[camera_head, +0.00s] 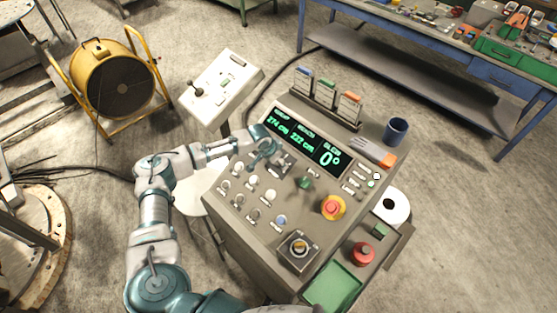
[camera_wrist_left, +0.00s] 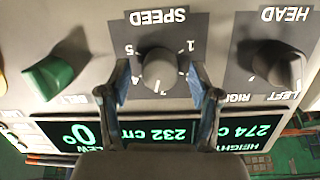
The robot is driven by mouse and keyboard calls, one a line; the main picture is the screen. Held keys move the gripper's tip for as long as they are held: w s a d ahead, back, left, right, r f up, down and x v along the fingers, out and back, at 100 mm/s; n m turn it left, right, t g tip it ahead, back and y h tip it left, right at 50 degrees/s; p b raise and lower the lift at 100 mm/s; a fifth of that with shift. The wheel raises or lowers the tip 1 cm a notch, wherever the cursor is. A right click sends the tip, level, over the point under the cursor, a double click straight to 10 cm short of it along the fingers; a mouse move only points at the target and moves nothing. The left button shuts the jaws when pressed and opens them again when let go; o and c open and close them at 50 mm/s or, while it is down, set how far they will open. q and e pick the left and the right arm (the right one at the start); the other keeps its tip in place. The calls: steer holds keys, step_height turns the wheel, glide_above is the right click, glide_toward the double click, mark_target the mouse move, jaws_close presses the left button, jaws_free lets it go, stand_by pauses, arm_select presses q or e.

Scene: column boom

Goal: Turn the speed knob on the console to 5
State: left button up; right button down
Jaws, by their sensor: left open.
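The grey speed knob (camera_wrist_left: 159,70) is in the middle of the left wrist view, under the upside-down word SPEED. Numbers ring it, with 1 to the right and 5 to the left in that picture. I cannot tell which number it points to. My left gripper (camera_wrist_left: 159,80) is open, with one finger on each side of the knob and a visible gap to it. In the head view my left gripper (camera_head: 277,159) is over the console (camera_head: 245,215), just below the display, and largely hides the knob. My right gripper is not in view.
The head knob (camera_wrist_left: 279,65) and a green knob (camera_wrist_left: 54,72) flank the speed knob. The green display (camera_head: 306,143) lies close by. A red emergency button (camera_head: 333,207), a joystick box (camera_head: 298,251) and a blue cup (camera_head: 396,130) are farther off on the console.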

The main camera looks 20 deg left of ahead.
arm_select(q)
steer(key=shift+w+f, duration=0.15)
steer(key=shift+f, duration=0.15)
steer(key=shift+a, duration=0.1)
steer(key=c, duration=1.1)
steer(key=shift+c, duration=0.2)
